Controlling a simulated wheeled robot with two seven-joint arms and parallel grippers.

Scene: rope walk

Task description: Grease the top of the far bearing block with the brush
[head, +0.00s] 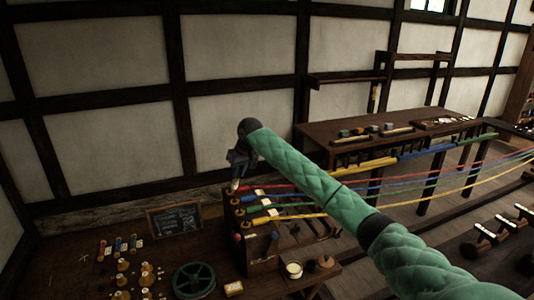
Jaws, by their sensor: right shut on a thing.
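My right gripper (238,163) points downward at the end of my green padded arm. It is shut on a small, pale-tipped thing that looks like the brush (235,185), mostly hidden by the jaws. The brush tip is at or just above the far upper end of a dark wooden rope stand (262,252). The far bearing block seems to be at that end, but it is too small and dark to make out; I cannot tell whether the brush touches it. An open pot of pale grease (293,269) stands on the bench in front of the stand. My left gripper is out of view.
Red, blue, green and yellow ropes (300,215) run right from the stand. A green wheel (193,280), wooden spools (123,266) and a chalkboard (175,219) are at left. A long table (335,128) stands behind. My arm covers part of the ropes.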

